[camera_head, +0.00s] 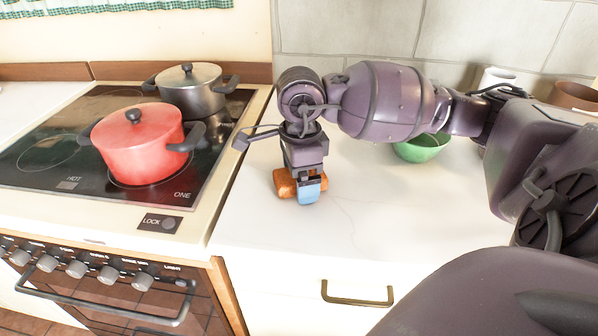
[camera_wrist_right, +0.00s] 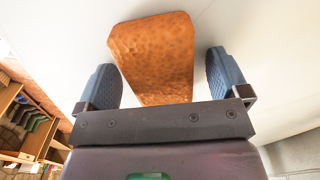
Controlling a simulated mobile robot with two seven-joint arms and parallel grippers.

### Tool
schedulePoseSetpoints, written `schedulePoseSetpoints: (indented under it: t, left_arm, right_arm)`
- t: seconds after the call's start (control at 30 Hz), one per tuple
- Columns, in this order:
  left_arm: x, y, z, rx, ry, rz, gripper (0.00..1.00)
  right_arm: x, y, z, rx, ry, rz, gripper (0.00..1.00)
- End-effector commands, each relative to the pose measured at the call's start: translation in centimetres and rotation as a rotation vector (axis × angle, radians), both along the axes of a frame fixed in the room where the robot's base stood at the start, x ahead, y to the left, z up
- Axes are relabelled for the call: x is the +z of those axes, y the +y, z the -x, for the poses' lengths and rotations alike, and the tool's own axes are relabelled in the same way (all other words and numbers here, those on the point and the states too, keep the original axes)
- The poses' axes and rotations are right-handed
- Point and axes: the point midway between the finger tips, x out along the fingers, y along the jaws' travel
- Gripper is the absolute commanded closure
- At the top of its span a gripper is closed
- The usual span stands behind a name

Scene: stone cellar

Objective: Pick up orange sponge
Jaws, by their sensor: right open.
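The orange sponge (camera_head: 284,184) lies on the white countertop, just right of the stove, in the head view. My right gripper (camera_head: 309,188) points down over it and hides part of it. In the right wrist view the orange sponge (camera_wrist_right: 155,58) lies between the two blue-padded fingers of my right gripper (camera_wrist_right: 163,82). The gripper is open, with a gap showing on each side of the sponge. My left gripper is not in view.
A red pot (camera_head: 140,150) and a grey pot (camera_head: 190,92) stand on the black cooktop (camera_head: 45,150) at left. A green bowl (camera_head: 422,148) stands behind my right arm. The counter (camera_head: 290,240) in front of the sponge is clear. A tiled wall (camera_head: 350,35) closes off the back.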

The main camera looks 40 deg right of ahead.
Motion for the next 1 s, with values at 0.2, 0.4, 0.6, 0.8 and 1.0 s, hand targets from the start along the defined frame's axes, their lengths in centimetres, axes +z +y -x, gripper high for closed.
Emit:
schedulePoseSetpoints:
  t: [0.2, 0.4, 0.6, 0.8, 1.0]
  left_arm:
    - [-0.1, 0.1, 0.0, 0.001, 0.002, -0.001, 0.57]
    - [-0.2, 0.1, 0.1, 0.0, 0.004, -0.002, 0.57]
    - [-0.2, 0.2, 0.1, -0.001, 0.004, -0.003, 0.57]
    - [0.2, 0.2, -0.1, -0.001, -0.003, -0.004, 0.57]
    - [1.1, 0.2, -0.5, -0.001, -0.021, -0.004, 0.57]
  right_arm:
    - [0.0, 0.0, 0.0, 0.0, 0.0, -0.001, 0.28]
    - [0.0, 0.0, 0.0, 0.0, 0.0, 0.0, 0.58]
    - [0.1, 0.0, 0.0, 0.0, 0.0, 0.0, 0.63]
    - [1.3, 0.0, 0.0, 0.0, -0.004, -0.001, 0.63]
    - [5.4, 0.0, -0.1, 0.0, -0.012, 0.001, 0.63]
